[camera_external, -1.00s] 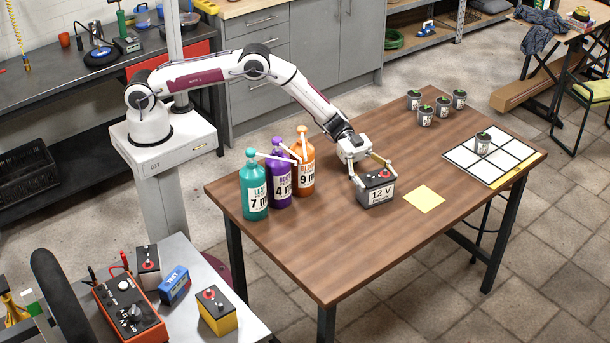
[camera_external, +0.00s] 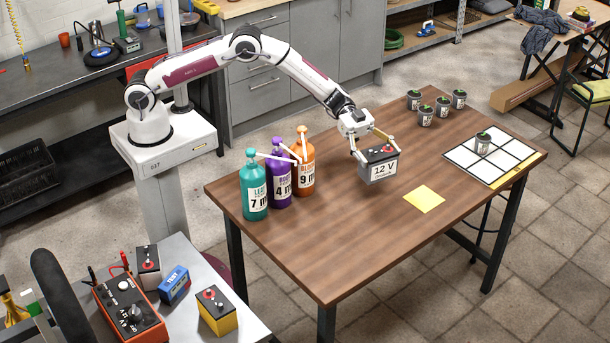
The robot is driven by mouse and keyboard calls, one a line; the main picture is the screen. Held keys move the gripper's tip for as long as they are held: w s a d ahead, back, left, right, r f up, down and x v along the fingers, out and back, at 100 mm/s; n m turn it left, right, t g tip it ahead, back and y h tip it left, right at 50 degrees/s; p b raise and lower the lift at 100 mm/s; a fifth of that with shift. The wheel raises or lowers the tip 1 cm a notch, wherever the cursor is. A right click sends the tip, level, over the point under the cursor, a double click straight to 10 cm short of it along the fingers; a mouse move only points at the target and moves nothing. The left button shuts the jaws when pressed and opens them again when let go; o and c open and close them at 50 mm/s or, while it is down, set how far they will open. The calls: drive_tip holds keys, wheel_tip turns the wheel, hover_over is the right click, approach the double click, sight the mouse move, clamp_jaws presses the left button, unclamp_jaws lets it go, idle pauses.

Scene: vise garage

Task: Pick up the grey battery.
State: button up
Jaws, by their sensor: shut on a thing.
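The grey battery (camera_external: 382,172) has a dark top with a red part and a white "12 V" label. My gripper (camera_external: 374,148) is shut on it, with one finger at each side. The battery hangs a little above the brown wooden table (camera_external: 330,240) and looks about level. The far side of the battery is hidden.
Teal (camera_external: 254,192), purple (camera_external: 279,180) and orange (camera_external: 304,165) pump bottles stand left of my gripper. A yellow paper square (camera_external: 425,198) lies to the right. Several small cups (camera_external: 425,115) and a white grid board (camera_external: 490,158) are farther right. The front table is clear.

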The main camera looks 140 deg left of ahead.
drive_tip(key=shift+r, duration=0.45)
